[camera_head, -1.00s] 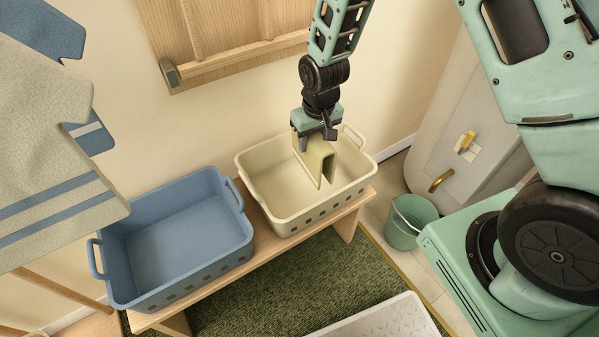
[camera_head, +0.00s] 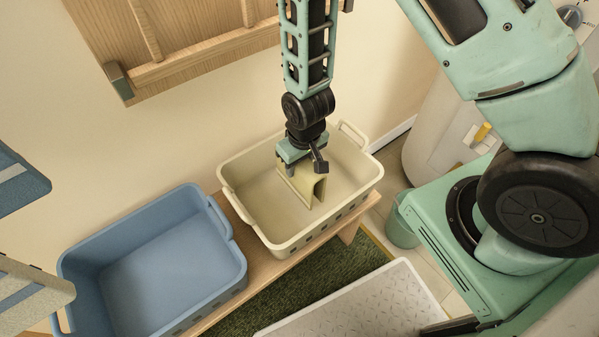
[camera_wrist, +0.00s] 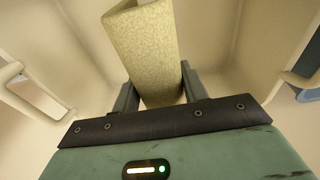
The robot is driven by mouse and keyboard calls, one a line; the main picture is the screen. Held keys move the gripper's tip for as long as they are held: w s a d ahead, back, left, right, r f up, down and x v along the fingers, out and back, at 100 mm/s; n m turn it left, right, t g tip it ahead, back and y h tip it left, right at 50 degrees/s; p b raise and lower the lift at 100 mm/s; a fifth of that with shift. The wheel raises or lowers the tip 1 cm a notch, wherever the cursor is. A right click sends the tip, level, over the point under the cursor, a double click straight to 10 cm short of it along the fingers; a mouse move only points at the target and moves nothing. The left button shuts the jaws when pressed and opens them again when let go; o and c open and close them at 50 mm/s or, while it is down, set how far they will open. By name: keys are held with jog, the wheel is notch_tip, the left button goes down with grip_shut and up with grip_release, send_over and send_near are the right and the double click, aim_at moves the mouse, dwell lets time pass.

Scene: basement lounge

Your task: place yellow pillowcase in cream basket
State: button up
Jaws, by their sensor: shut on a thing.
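The yellow pillowcase (camera_head: 306,187) is a folded pale-yellow cloth hanging from my gripper (camera_head: 303,165). In the wrist view the pillowcase (camera_wrist: 146,52) stands between the two dark fingers of my gripper (camera_wrist: 158,92), which are shut on it. The cream basket (camera_head: 262,229) sits on a wooden bench. The pillowcase and gripper are over the basket's inside, with the pillowcase's lower part below the rim line in the head view. Whether it touches the basket floor cannot be told. The basket's pale walls (camera_wrist: 235,35) surround the pillowcase in the wrist view.
A blue basket (camera_head: 165,270) stands left of the cream one on the wooden bench (camera_head: 262,262). Hanging towels (camera_head: 25,300) are at the left edge. A green bucket (camera_head: 402,230) and a white tray (camera_head: 350,305) lie to the right and front. The wall is close behind.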

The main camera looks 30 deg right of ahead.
jog(key=shift+f+b, duration=0.4)
jog(key=shift+f, duration=1.3)
jog(key=shift+f, duration=0.15)
jog(key=o, duration=1.1)
jog(key=r+p, duration=0.1)
jog(key=r, duration=0.3)
jog(key=s+r+p, duration=0.1)
jog(key=r, duration=0.3)
jog(key=r+p, duration=0.1)
jog(key=r, duration=0.3)
jog(key=shift+s+d+r, duration=0.1)
jog(key=shift+s+d, duration=0.05)
jog(key=shift+s, duration=0.1)
